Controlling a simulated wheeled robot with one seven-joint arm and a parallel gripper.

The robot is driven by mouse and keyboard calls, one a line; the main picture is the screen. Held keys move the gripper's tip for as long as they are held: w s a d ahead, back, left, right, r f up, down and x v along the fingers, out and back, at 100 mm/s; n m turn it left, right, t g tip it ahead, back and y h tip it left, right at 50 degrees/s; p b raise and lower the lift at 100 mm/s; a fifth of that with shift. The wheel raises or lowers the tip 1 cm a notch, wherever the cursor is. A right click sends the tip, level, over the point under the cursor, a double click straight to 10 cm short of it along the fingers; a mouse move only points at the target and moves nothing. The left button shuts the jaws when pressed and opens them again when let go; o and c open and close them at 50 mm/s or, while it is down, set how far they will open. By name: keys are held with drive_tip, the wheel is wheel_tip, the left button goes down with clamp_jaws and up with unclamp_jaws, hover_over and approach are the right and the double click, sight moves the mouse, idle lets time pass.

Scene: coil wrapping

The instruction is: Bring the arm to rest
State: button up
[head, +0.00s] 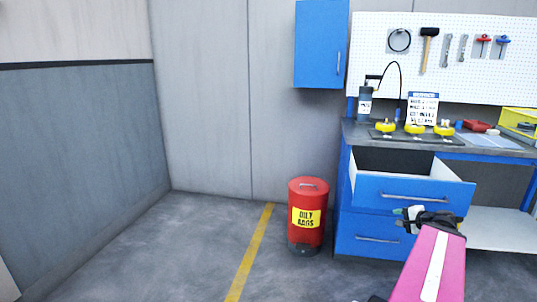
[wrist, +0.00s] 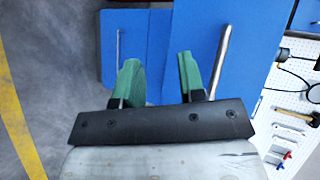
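My gripper (head: 411,214) is at the end of my pink arm at the lower right of the head view, in front of the blue drawer unit. In the wrist view my gripper (wrist: 160,80) shows two green fingers standing apart with nothing between them. The top drawer (head: 413,194) of the blue unit is pulled open, and my gripper is just below its front. The drawer's handle (wrist: 222,47) shows close to the right finger in the wrist view; I cannot tell whether they touch.
A red oily rags bin (head: 307,232) stands left of the drawers, beside a yellow floor line (head: 250,252). Yellow coils (head: 414,129) lie on the workbench (head: 368,141). A blue wall cabinet (head: 320,45) and pegboard tools (head: 428,48) are above. The left floor is clear.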

drive_tip(key=s+a+f+n+g+h, duration=0.1)
drive_tip(key=a+f+n+g, duration=0.3)
drive_tip(key=a, duration=0.6)
drive_tip(key=s+a+f+n+g+h, duration=0.1)
drive_tip(key=a+f+n+g+h, duration=0.1)
drive_tip(key=a+f+n+g, duration=0.2)
drive_tip(key=s+a+f+n+g+h, duration=0.1)
drive_tip(key=a+f+n+g, duration=0.3)
drive_tip(key=a+f, duration=0.5)
drive_tip(key=a+n, duration=0.1)
drive_tip(key=a, duration=0.8)
drive_tip(key=shift+s+f+h, duration=0.2)
drive_tip(key=shift+h, duration=0.2)
